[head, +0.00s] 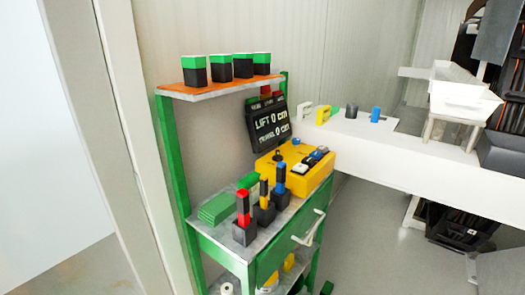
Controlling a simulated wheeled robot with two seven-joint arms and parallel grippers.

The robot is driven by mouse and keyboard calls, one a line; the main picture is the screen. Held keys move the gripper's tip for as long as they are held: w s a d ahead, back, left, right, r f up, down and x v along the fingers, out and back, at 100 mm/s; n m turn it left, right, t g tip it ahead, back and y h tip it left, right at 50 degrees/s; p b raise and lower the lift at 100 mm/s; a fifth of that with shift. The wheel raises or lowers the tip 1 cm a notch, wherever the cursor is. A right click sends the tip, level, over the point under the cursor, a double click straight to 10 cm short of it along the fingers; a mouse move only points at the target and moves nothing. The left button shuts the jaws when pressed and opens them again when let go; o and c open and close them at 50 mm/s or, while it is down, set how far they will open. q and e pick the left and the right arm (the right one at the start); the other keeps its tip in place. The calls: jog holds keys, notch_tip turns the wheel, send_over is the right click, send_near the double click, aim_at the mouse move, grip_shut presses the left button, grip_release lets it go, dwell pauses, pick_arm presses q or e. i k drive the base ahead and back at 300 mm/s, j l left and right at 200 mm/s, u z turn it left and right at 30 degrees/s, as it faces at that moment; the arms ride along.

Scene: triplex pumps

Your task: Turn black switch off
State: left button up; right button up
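A yellow control box (268,171) sits on the far end of the green cart's middle shelf. A small black knob or switch (279,157) stands upright on its top, towards the left. Neither of my grippers is in view.
The green cart (295,238) also holds black blocks with red, yellow and blue tops (264,203) and green plates (217,208). A black display (269,126) reads "LIFT 0 cm". Several green-black blocks (220,69) stand above. A white table (390,147) is at right; floor is clear in front.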

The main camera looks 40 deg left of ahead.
aim_at(277, 159)
jog(key=i+l+u, duration=0.2)
jog(key=u, duration=0.15)
jog(key=i+l+u, duration=0.5)
jog(key=l+u, duration=0.2)
jog(key=i+l+u, duration=0.15)
jog(key=l+u, duration=0.2)
jog(key=i+l+u, duration=0.1)
jog(key=l+u, duration=0.6)
jog(key=l, duration=0.2)
